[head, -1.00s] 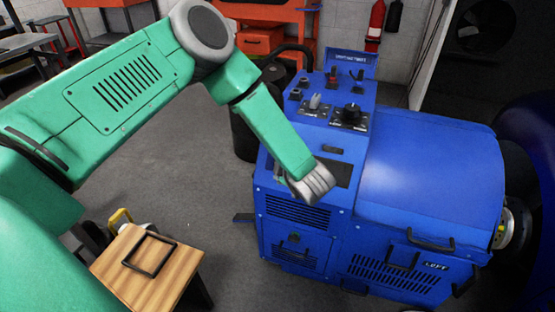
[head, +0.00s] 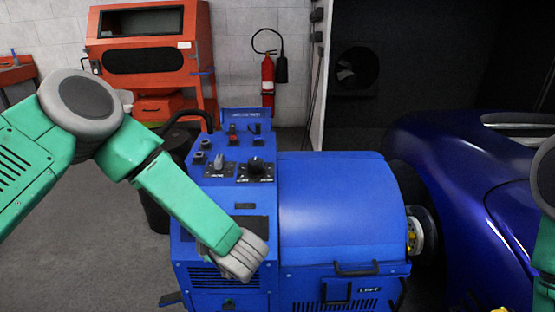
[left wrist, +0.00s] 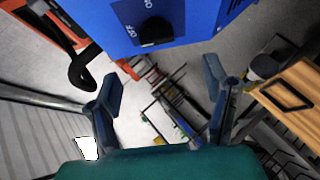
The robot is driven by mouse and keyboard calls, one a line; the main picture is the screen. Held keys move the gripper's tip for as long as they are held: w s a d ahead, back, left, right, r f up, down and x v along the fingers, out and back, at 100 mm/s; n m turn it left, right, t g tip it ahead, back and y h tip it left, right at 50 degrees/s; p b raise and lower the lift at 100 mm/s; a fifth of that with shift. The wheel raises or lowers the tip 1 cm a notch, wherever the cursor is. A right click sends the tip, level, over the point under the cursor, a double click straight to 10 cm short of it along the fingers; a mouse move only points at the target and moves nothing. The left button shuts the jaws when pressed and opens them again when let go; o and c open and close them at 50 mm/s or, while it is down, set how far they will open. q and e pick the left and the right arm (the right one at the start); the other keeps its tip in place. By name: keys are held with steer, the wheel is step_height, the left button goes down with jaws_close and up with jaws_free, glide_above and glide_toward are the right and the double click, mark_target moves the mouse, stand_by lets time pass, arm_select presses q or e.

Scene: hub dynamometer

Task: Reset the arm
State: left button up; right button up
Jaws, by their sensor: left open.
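My left gripper (left wrist: 162,92) is open in the left wrist view, its two dark blue fingers apart with nothing between them. In the head view the green left arm reaches from the left to the front of the blue dynamometer cabinet (head: 340,210); its grey wrist end covers part of the front, and the fingers are hidden there. In the left wrist view a black knob (left wrist: 155,31) with ON and OFF markings sits on a blue face beyond the fingertips, apart from them. Part of my right arm shows at the right edge of the head view; its gripper is out of frame.
A control panel with knobs (head: 256,166) tops the cabinet. A blue car (head: 465,190) stands at its right. An orange cabinet (head: 150,50) and a fire extinguisher (head: 267,80) are behind. A wooden top (left wrist: 300,85) shows in the left wrist view. Grey floor lies open at left.

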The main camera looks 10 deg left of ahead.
arm_select(q)
steer(key=s+d+f+m+h, duration=0.5)
steer(key=s+f+m+h, duration=0.2)
steer(key=s+f+m, duration=0.55)
steer(key=s+a+f+m+g+h, duration=0.1)
steer(key=s+a+m+g, duration=0.1)
steer(key=s+m, duration=0.4)
steer(key=s+a+f+m+g+h, duration=0.1)
steer(key=s+m+g, duration=0.4)
steer(key=s, duration=0.9)
steer(key=shift+s+a+f+m+h, duration=0.2)
steer(key=shift+a+m+h, duration=0.25)
steer(key=shift+m, duration=0.3)
steer(key=shift+w, duration=0.15)
